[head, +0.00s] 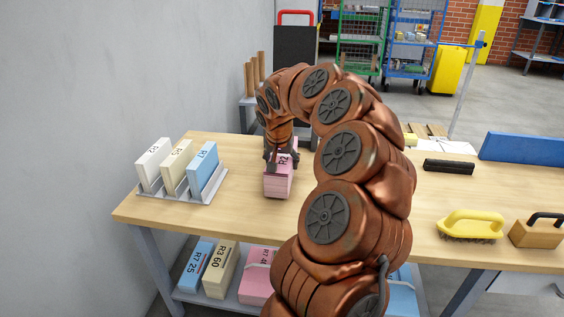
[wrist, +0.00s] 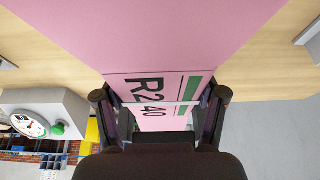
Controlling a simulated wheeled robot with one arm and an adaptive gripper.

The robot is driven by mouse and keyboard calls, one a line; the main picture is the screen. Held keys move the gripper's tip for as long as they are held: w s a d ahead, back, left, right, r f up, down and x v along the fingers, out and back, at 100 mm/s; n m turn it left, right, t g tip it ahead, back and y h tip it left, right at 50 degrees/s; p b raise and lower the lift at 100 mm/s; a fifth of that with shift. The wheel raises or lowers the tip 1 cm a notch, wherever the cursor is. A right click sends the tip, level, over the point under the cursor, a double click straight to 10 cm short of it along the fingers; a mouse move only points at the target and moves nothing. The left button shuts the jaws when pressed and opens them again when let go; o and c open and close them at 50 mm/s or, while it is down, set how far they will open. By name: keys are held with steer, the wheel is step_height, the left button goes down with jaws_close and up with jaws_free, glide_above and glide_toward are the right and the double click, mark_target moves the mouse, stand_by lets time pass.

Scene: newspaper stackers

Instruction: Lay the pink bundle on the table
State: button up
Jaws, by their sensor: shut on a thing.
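The pink bundle (head: 278,185) is a block of stacked pink paper with a dark printed label. In the head view it is at the table's left-middle part, over the wooden table (head: 240,222); I cannot tell if its underside touches the top. My gripper (head: 281,158) is shut on its upper part, reaching down from above. In the wrist view the pink bundle (wrist: 160,40) fills the upper middle, marked "R2 40" with a green bar. The fingers of my gripper (wrist: 161,98) stand on either side of its labelled end. My arm hides the table's middle.
A slotted rack (head: 207,198) with white, cream and blue bundles stands left of the pink one. A yellow brush (head: 470,222), a wooden block (head: 538,233) and a black brush (head: 448,166) lie at the right. More bundles sit on the lower shelf. Tabletop in front of the rack is bare.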

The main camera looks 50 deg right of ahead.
steer(key=shift+f+b, duration=0.5)
steer(key=o, duration=1.9)
steer(key=v, duration=1.2)
steer(key=shift+r, duration=0.1)
